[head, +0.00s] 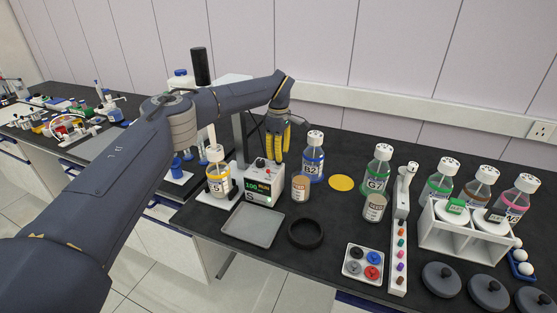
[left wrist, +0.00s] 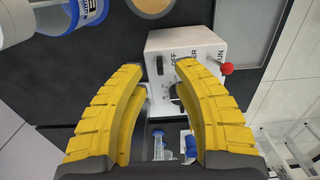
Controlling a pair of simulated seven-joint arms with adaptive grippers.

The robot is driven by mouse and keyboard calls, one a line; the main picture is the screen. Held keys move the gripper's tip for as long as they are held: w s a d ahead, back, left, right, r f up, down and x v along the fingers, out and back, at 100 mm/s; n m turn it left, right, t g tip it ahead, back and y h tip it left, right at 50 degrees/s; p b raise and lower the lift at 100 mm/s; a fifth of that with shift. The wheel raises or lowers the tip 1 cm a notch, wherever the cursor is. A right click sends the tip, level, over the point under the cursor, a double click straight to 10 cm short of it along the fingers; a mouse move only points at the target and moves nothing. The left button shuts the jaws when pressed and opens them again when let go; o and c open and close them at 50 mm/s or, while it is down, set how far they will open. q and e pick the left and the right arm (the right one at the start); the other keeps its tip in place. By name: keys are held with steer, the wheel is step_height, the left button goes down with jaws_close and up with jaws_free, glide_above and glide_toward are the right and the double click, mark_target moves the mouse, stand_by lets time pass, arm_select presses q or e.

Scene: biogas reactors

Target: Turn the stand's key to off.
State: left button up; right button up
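The stand is a white box (head: 258,184) with a green-lit display, left of centre in the head view. In the left wrist view its white panel (left wrist: 190,48) shows the letters OFF and RUN, with a red knob (left wrist: 226,68) at its right. A dark part that may be the key (left wrist: 174,91) shows between the fingers, partly hidden by the right finger. My left gripper (head: 278,137) is above and behind the box. In the wrist view its yellow fingers (left wrist: 162,70) are apart, with the tips over the panel. Nothing is clearly held. My right gripper is out of view.
A bottle with a yellow ring (head: 217,172) stands left of the box and bottle B2 (head: 313,157) right of it. A bottle rack (head: 462,236) stands at the right.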

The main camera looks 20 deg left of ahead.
arm_select(q)
steer(key=shift+f, duration=1.45)
jaws_close()
